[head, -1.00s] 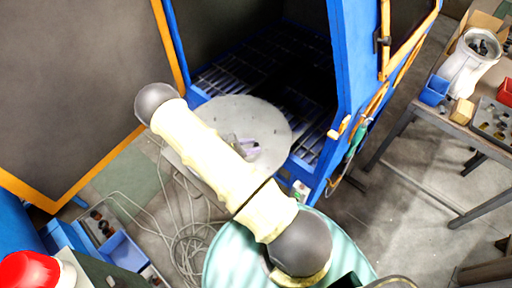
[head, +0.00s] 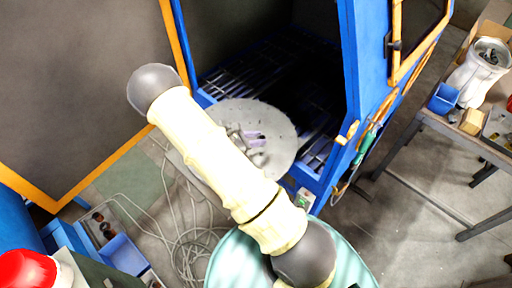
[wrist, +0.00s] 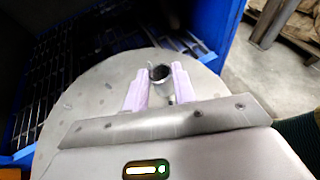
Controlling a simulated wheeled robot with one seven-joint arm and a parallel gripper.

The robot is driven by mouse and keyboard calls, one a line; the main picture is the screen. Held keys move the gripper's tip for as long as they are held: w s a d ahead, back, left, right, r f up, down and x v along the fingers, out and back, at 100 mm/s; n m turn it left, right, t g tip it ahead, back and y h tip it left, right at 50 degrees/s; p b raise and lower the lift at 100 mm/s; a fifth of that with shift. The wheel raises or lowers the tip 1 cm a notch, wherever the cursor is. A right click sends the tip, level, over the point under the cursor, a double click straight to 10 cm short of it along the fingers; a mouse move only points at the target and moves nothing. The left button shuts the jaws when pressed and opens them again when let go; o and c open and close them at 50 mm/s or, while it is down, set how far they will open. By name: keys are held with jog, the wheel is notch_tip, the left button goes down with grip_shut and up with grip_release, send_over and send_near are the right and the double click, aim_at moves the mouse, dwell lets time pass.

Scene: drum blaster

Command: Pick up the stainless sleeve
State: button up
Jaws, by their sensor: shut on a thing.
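The stainless sleeve (wrist: 160,74) is a short, hollow, shiny metal tube with a dark open end, in the wrist view. My gripper (wrist: 160,88) has pale lilac fingers, one on each side of the sleeve, and is shut on it. The round grey table (wrist: 85,92) lies behind and below them. I cannot tell whether the sleeve still touches it. In the head view the table (head: 283,128) stands at the blue cabinet's opening. My gripper (head: 256,138) shows small over it there, partly behind my arm, and I cannot make out the sleeve.
The blue cabinet (head: 362,75) has an open door (head: 75,85) at left and a dark slatted floor inside. A workbench (head: 440,122) with bins stands at right. Cables (head: 195,240) lie on the floor.

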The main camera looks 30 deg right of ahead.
jog(key=shift+r, duration=1.45)
